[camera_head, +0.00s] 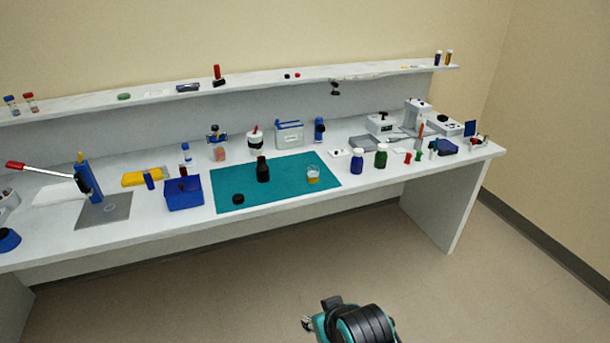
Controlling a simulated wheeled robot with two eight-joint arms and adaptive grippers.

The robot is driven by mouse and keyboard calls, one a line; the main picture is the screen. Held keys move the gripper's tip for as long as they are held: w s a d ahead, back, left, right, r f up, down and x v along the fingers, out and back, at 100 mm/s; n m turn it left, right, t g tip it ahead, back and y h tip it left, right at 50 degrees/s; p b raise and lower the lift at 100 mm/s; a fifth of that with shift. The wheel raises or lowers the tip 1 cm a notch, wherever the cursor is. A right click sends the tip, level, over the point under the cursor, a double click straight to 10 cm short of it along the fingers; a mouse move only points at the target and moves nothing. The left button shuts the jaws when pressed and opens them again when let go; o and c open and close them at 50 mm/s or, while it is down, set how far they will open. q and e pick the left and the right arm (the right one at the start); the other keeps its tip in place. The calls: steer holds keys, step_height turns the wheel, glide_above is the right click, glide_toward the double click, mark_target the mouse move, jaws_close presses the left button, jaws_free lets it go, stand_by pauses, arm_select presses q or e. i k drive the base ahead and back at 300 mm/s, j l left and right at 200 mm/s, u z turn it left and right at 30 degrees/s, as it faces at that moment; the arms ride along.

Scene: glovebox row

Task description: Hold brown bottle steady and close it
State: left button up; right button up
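A dark brown bottle (262,170) stands upright on the teal mat (285,187) on the bench. A black cap (238,199) lies on the mat to the left and nearer the front edge, apart from the bottle. The bottle's top looks narrow and dark; its opening is too small to make out. My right arm shows low in the picture, over the floor and well away from the bench. The small gripper (307,323) at its end is too small and turned away to read. My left gripper is not in view.
A beaker of amber liquid (313,176) stands on the mat's right side. A blue bin (184,193) stands just left of the mat. Blue (357,161) and green (381,157) bottles stand to the right. A shelf (150,96) runs along the back. The mat's front is mostly clear.

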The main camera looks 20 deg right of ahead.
mark_target(262, 168)
steer(key=i+l, duration=0.35)
steer(key=l, duration=0.15)
steer(key=i+l, duration=0.3)
steer(key=l, duration=0.2)
steer(key=i+l, duration=0.35)
steer(key=l, duration=0.15)
steer(key=i+l, duration=0.35)
steer(key=l, duration=0.15)
